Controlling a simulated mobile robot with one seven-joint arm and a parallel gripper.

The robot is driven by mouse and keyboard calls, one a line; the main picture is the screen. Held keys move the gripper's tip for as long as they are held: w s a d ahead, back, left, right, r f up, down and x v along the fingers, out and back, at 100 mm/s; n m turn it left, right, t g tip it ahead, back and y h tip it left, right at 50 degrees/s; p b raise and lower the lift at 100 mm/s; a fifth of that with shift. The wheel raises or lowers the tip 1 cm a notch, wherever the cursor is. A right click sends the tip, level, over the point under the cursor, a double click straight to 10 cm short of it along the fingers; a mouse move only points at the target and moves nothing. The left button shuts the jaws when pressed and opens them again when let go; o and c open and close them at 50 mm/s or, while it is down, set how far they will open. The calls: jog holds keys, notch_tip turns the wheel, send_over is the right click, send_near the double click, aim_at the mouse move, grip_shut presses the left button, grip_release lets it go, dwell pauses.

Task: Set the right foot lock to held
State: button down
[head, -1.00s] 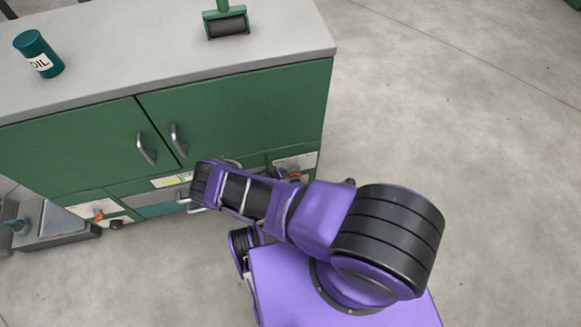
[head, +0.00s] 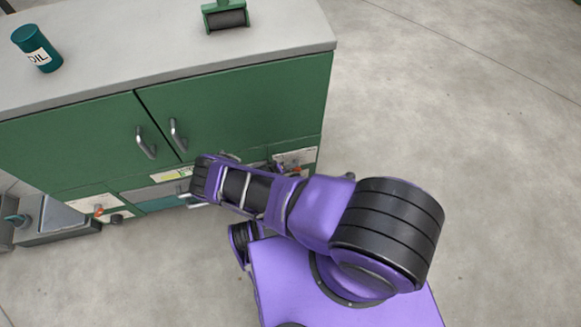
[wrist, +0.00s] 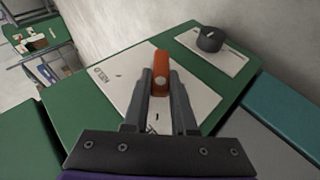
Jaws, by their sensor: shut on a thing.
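The right foot lock's orange lever (wrist: 161,68) stands out from a white label plate (wrist: 205,98) in the wrist view. My gripper (wrist: 162,86) is shut on this lever, one dark finger on each side of it. The lettering on the plate is too small and tilted to read with certainty. In the head view the right plate (head: 298,157) shows at the cabinet's lower right. My arm largely hides the lever and the gripper there.
A black knob (wrist: 210,40) sits on a second white plate in the wrist view. The green cabinet (head: 235,105) has two door handles above my arm. A left orange lever (head: 98,209) is at its lower left. Floor to the right is clear.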

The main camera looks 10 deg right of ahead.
jog(key=y, duration=0.1)
jog(key=d+r+y, duration=0.1)
jog(key=y, duration=0.1)
jog(key=shift+d+m+y, duration=0.2)
jog(key=shift+m+y, duration=0.1)
jog(key=shift+m, duration=0.1)
jog(key=y, duration=0.1)
jog(key=d+y, duration=0.1)
jog(key=m+y+p, duration=0.1)
jog(key=y, duration=0.1)
jog(key=shift+w+d+r, duration=0.15)
jog(key=shift+d, duration=0.2)
jog(key=shift+s+d+f+m+y+b, duration=0.15)
jog(key=shift+d+f+m+y, duration=0.25)
jog(key=shift+y, duration=1.15)
jog(key=shift+d+f+m+y+b, duration=0.15)
jog(key=shift+d+y, duration=0.35)
jog(key=shift+y, duration=1)
jog(key=shift+s+d+f+m+y+b, duration=0.15)
jog(key=shift+d+m+y, duration=0.25)
jog(key=shift+y, duration=1.15)
jog(key=shift+f, duration=0.1)
jog(key=c, duration=0.7)
grip_release()
jog(key=shift+w, duration=0.1)
jog(key=shift+d, duration=0.1)
